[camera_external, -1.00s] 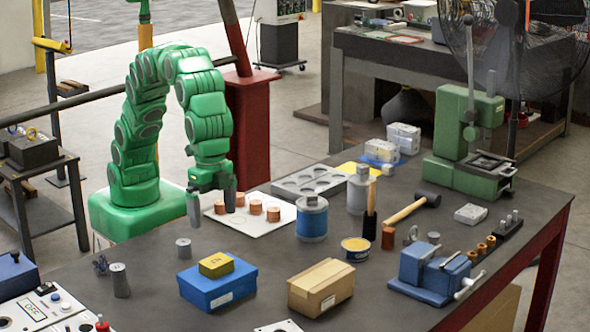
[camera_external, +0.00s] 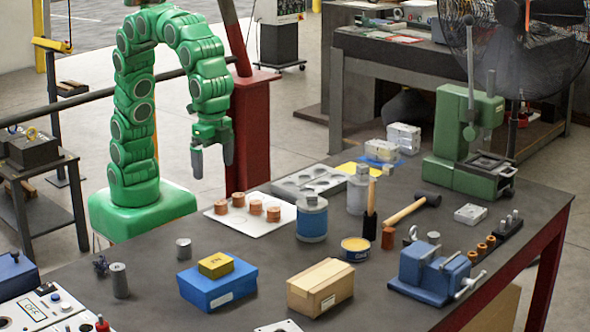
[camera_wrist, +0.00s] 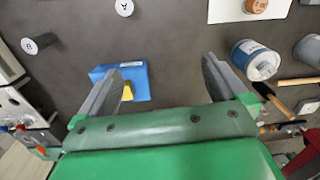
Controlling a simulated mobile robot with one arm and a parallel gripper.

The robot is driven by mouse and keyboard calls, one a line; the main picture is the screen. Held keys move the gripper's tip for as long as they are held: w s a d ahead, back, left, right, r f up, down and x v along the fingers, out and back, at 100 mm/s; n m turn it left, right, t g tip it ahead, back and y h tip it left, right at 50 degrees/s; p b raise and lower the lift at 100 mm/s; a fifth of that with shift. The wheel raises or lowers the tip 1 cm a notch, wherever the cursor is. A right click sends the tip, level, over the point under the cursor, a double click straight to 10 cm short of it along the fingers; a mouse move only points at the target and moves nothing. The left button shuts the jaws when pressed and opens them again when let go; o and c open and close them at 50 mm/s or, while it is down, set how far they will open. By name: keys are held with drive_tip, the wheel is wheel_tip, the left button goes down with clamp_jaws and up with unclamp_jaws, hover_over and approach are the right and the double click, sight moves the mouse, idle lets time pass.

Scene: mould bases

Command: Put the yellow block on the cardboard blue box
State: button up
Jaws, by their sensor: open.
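The yellow block (camera_external: 216,264) rests on top of the blue cardboard box (camera_external: 222,291), near the front of the table. In the wrist view the yellow block (camera_wrist: 127,92) and the blue box (camera_wrist: 138,80) show left of centre, partly hidden behind my left finger. My gripper (camera_external: 213,160) is open and empty, raised above the white sheet at the table's back left edge, well away from the box. In the wrist view my gripper's two fingers (camera_wrist: 158,85) stand wide apart with nothing between them.
A brown cardboard box (camera_external: 320,287) stands right of the blue box. Copper cylinders (camera_external: 255,208) sit on a white sheet (camera_external: 232,223). A blue-banded canister (camera_external: 312,219), a blue vise (camera_external: 432,271) and a green press (camera_external: 465,150) stand further right. Metal cylinders (camera_external: 119,281) stand left.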

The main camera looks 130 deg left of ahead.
drive_tip(key=s+a+f, duration=0.2)
drive_tip(key=s+a, duration=0.1)
drive_tip(key=s, duration=0.8)
drive_tip(key=s+a+f+g, duration=0.1)
drive_tip(key=s+a+f, duration=0.1)
drive_tip(key=s, duration=1)
drive_tip(key=s+a+f, duration=0.3)
drive_tip(key=s+a, duration=0.1)
drive_tip(key=s, duration=0.8)
drive_tip(key=shift+a+m, duration=0.2)
drive_tip(key=shift+m, duration=0.2)
